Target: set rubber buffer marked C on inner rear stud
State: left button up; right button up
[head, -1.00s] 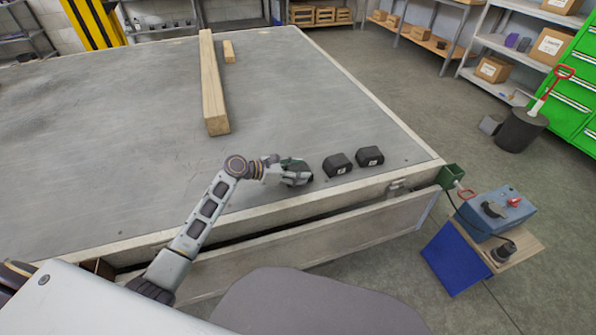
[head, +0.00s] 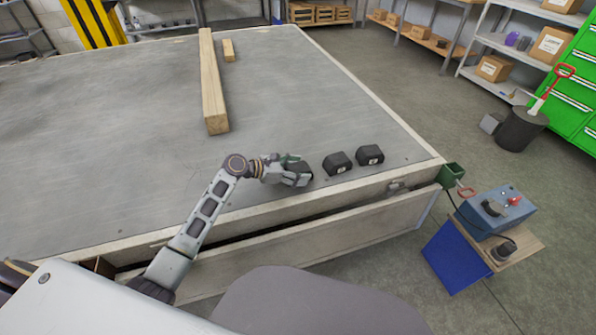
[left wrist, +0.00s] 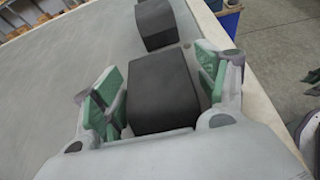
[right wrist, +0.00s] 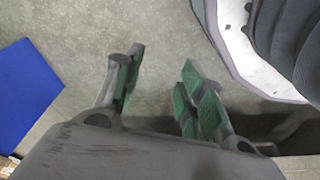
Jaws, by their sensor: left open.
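Three black rubber buffers stand in a row on the grey trailer bed (head: 120,130) near its front right corner. The leftmost buffer (head: 301,168) is partly hidden by my left gripper (head: 290,172). In the left wrist view this buffer (left wrist: 162,92) sits between the green pads of my open left gripper (left wrist: 158,90). The middle one also shows in the left wrist view (left wrist: 155,24). My right gripper (right wrist: 160,85) is open and empty above the floor. No stud is clearly visible.
A long wooden beam (head: 213,85) and a short wood block (head: 228,51) lie on the bed. Off the right corner stands a blue box with a red knob (head: 497,212) on a small stand. The bed is clear left of the beam.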

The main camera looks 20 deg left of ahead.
aim_at(290, 170)
pick_arm(q)
jog(key=shift+b, duration=0.8)
pick_arm(e)
jog(key=shift+a+r, duration=0.8)
jog(key=shift+r, duration=1.65)
pick_arm(q)
jog(key=shift+p+v, duration=0.5)
jog(key=shift+v, duration=0.95)
jog(key=shift+s+a+r, duration=0.3)
jog(key=shift+s+a, duration=0.05)
jog(key=shift+a, duration=0.05)
jog(key=shift+p+v, duration=0.45)
jog(key=shift+v, duration=0.3)
jog(key=p+v, duration=0.1)
jog(key=v, duration=0.7)
jog(key=shift+r, duration=0.1)
pick_arm(e)
jog(key=s+d+f, duration=0.2)
jog(key=d+f, duration=0.1)
jog(key=f, duration=0.5)
jog(key=shift+f, duration=0.25)
pick_arm(q)
jog(key=shift+s, duration=0.1)
pick_arm(e)
jog(key=shift+s+d, duration=0.1)
